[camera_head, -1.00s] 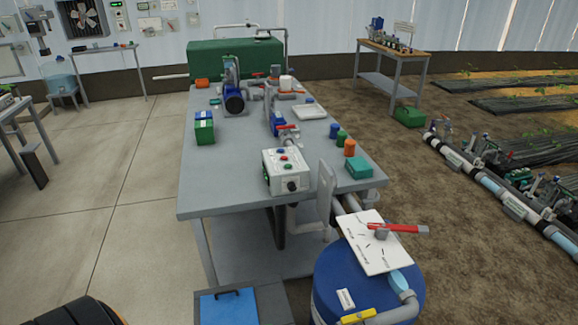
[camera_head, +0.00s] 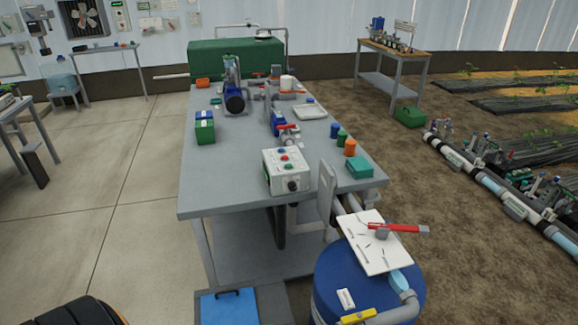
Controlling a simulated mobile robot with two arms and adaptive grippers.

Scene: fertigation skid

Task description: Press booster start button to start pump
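A light grey control box (camera_head: 286,171) sits at the near edge of the grey table (camera_head: 225,180). Its sloped top carries a blue button, a red button (camera_head: 284,157) and a green button (camera_head: 288,167). A black round knob (camera_head: 292,186) is on its front face. The labels are too small to read, so I cannot tell which one is the booster start button. A pump with a dark blue motor (camera_head: 235,103) stands farther back on the table. Neither of my grippers is in view.
A blue drum (camera_head: 335,290) with a white sheet and a red-handled valve (camera_head: 396,228) stands at the table's near right corner. A blue-topped box (camera_head: 228,307) is on the floor in front. Pale floor (camera_head: 120,190) is clear to the left.

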